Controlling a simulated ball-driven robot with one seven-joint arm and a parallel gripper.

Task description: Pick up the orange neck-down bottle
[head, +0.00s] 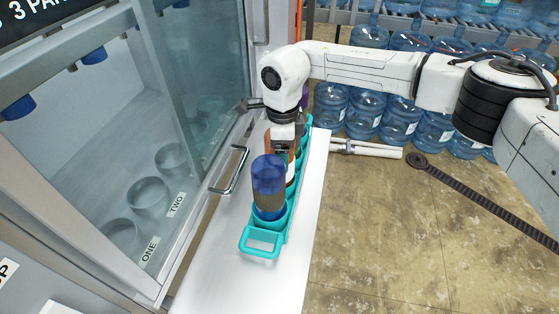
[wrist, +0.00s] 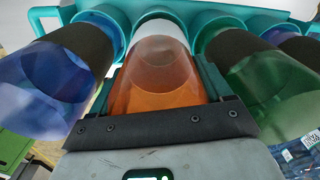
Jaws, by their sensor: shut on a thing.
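The orange bottle (wrist: 155,88) stands between the two fingers of my gripper (wrist: 162,78) in the wrist view, and the gripper is shut on it. Its white band meets a ring of the teal carrier (wrist: 118,12); I cannot tell whether it is lifted at all. In the head view my gripper (head: 283,143) comes down over the carrier (head: 262,250), and the orange bottle (head: 291,172) shows only partly behind the blue bottle (head: 268,175). In the wrist view the blue bottle (wrist: 50,85) is left of it and a green bottle (wrist: 260,85) right.
A purple bottle (wrist: 283,38) sits farther along the carrier. The carrier rests on a white counter (head: 210,270). A glass-fronted cabinet with a door handle (head: 230,170) and rings labelled ONE and TWO stands close on the left. Water jugs (head: 365,110) stand behind on racks and the floor.

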